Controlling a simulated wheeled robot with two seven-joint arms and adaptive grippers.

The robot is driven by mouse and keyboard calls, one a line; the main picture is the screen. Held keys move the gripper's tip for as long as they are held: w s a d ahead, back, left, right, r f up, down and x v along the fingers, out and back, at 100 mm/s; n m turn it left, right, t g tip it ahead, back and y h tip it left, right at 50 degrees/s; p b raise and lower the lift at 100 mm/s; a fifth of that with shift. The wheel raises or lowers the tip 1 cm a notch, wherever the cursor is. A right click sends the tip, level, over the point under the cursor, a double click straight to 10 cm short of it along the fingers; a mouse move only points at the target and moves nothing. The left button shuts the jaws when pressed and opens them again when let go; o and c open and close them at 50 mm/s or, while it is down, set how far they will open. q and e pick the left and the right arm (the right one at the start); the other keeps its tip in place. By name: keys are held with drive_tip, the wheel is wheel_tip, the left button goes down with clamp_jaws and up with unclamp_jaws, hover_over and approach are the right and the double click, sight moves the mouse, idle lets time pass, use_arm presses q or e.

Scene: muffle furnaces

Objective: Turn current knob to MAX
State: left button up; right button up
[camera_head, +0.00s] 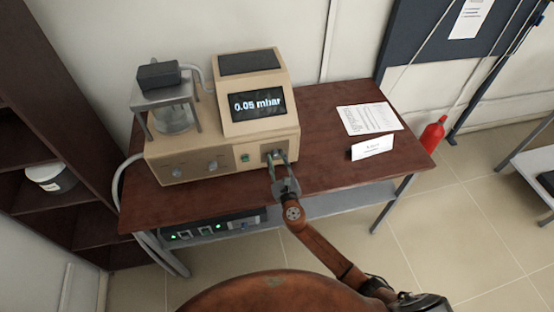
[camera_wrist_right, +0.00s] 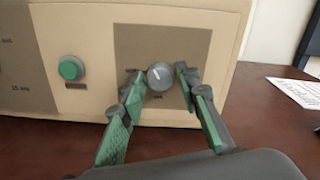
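The beige device (camera_head: 220,150) stands on the brown table, its screen reading 0.05 mbar. In the right wrist view a round grey knob (camera_wrist_right: 160,76) with a white pointer line sits on a brown panel (camera_wrist_right: 190,45) at the right of the device's front; its small labels are too blurred to read. The pointer line leans toward the upper left. My right gripper (camera_wrist_right: 160,85) is open, its green-padded fingers on either side of the knob with gaps visible. In the head view my right gripper (camera_head: 277,160) reaches the device's front right. My left gripper is not in view.
A green button (camera_wrist_right: 70,68) is left of the knob panel. A paper sheet (camera_head: 369,118) and a white card (camera_head: 372,147) lie on the table's right. A red extinguisher (camera_head: 433,134) stands beyond.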

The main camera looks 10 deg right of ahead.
clamp_jaws()
drive_tip(key=shift+m, duration=0.3)
drive_tip(key=m+b, duration=0.2)
drive_tip(key=m, duration=0.3)
drive_tip(key=shift+f+b, duration=0.15)
drive_tip(key=shift+b, duration=0.15)
drive_tip(key=m+b, duration=0.2)
drive_tip(key=m, duration=0.4)
drive_tip(key=shift+m, duration=0.4)
drive_tip(key=m+b, duration=0.2)
drive_tip(key=m, duration=0.4)
drive_tip(key=m+b, duration=0.1)
drive_tip(key=m, duration=0.4)
drive_tip(key=shift+m, duration=0.4)
drive_tip(key=shift+o, duration=1.8)
unclamp_jaws()
